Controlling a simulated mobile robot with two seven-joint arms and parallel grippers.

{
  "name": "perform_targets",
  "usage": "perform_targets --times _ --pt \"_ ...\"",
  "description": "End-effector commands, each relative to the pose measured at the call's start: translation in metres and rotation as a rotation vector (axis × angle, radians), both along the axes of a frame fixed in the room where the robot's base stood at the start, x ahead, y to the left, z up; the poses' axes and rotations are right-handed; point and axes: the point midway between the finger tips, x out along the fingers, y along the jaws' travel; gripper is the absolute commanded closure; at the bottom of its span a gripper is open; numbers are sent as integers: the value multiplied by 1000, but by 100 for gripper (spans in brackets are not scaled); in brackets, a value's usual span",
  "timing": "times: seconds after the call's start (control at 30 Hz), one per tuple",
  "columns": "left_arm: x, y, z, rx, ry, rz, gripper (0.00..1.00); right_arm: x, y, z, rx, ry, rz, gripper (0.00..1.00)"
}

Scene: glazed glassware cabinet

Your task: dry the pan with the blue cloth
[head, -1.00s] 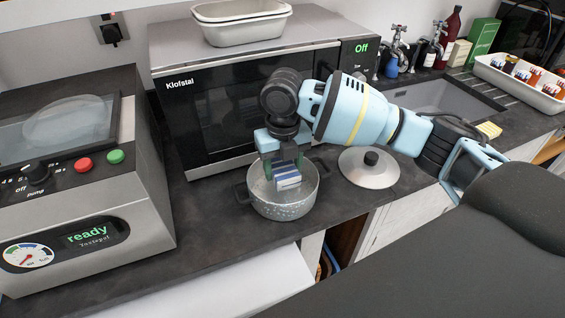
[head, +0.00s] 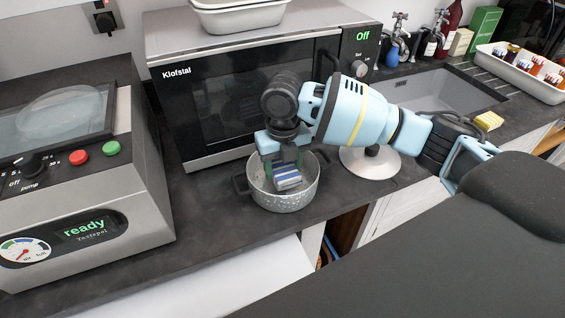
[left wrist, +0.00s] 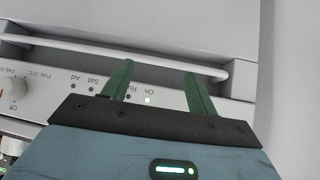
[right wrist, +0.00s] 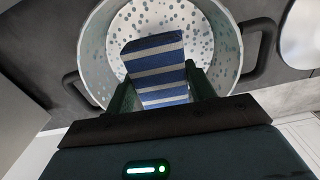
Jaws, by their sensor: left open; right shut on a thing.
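The pan (head: 284,199) is a speckled grey pot with two dark handles, standing upright on the dark counter in front of the microwave. The blue cloth (head: 287,179), blue with pale stripes, is in my right gripper (head: 284,168), which is shut on it inside the pan's opening. In the right wrist view the cloth (right wrist: 156,70) is between the green fingers, over the pan's spotted inside (right wrist: 205,45). Whether the cloth touches the pan's bottom I cannot tell. My left gripper (left wrist: 160,85) is open and empty, facing a white appliance front; it is out of the head view.
The pan's lid (head: 368,165) lies to the right of the pan. The microwave (head: 250,100) stands close behind, with white tubs (head: 240,18) on top. A grey machine (head: 85,180) is at the left. The sink (head: 450,90) and a tray of bottles (head: 520,75) are at the right.

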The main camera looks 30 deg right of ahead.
Motion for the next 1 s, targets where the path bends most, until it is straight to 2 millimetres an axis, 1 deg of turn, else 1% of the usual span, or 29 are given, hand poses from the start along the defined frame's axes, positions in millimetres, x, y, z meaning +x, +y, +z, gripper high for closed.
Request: perform_targets --times 1.0 --pt "-11 0 -13 0 33 0 42 0 0 -31 0 1 0 64"
